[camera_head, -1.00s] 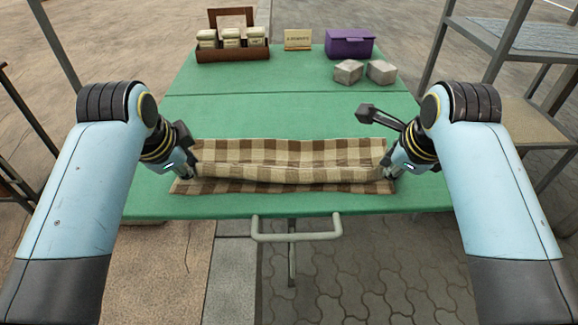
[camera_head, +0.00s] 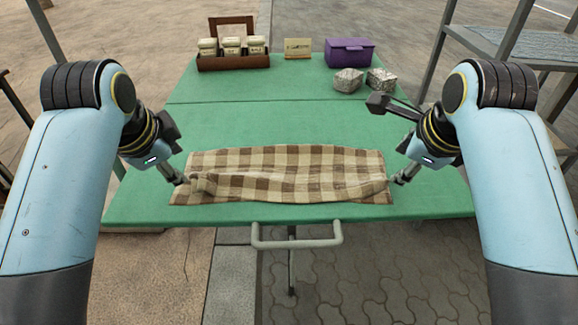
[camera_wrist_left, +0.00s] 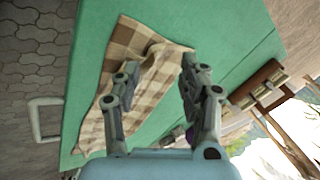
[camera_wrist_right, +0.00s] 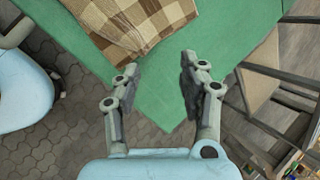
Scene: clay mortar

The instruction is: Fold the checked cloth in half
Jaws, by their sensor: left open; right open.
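The brown and cream checked cloth (camera_head: 285,172) lies on the green table near its front edge. It is a wide strip with a raised, rumpled fold along its length, and an under layer shows at the front left corner. My left gripper (camera_head: 184,181) is at the cloth's left end; in the left wrist view its jaws (camera_wrist_left: 155,85) are open, with the cloth (camera_wrist_left: 140,70) beside and below them. My right gripper (camera_head: 396,180) is just off the cloth's right end; in the right wrist view its jaws (camera_wrist_right: 158,85) are open and empty, with the cloth (camera_wrist_right: 135,25) beyond them.
At the back of the green table (camera_head: 270,120) stand a wooden box with several jars (camera_head: 232,60), a small sign (camera_head: 297,48), a purple box (camera_head: 349,52) and two grey blocks (camera_head: 348,81). A white handle (camera_head: 297,241) is at the front edge. The middle is clear.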

